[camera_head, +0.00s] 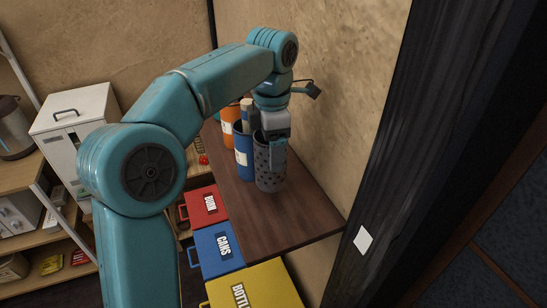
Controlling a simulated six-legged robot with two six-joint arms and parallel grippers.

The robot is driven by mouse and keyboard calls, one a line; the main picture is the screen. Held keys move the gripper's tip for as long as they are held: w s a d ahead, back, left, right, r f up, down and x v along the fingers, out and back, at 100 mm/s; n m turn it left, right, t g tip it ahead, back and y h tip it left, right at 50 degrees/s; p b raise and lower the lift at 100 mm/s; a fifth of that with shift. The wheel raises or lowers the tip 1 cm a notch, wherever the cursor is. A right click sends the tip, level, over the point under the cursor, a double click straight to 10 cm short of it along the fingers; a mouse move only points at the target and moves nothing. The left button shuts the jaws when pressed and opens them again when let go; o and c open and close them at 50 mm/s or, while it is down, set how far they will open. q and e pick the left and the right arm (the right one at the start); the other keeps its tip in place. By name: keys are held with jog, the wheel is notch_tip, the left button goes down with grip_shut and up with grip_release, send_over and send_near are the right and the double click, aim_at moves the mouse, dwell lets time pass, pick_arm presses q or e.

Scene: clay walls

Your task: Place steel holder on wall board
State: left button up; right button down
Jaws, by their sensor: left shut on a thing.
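The steel holder (268,177) is a grey perforated cylinder in the head view. My left gripper (275,143) reaches down from above and is shut on its upper rim. The holder is upright over the brown wall board (250,222), near the wall. I cannot tell whether its base touches the board or hangs just above it. The gripper hides part of the holder's rim. My right gripper is not in view.
A blue cylinder (243,158) stands close behind the holder, with an orange one (230,115) farther back. The board's front part is clear. A dark post (420,150) stands right.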

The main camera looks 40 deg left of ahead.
pick_arm(q)
notch_tip(320, 180, down, 4)
jog(key=shift+w+d+r+p, duration=0.1)
jog(key=shift+r+p, duration=0.1)
jog(key=shift+p, duration=0.25)
jog(key=shift+w+f, duration=0.15)
jog(key=shift+s+d, duration=0.1)
jog(key=shift+s, duration=0.25)
jog(key=o, duration=0.8)
jog(key=shift+f, duration=0.1)
jog(key=shift+o, duration=0.3)
jog(key=shift+w+f, duration=0.1)
jog(key=shift+w, duration=0.2)
jog(key=shift+s+r, duration=0.2)
jog(key=shift+r, duration=0.35)
notch_tip(320, 180, up, 11)
jog(key=shift+r, duration=0.2)
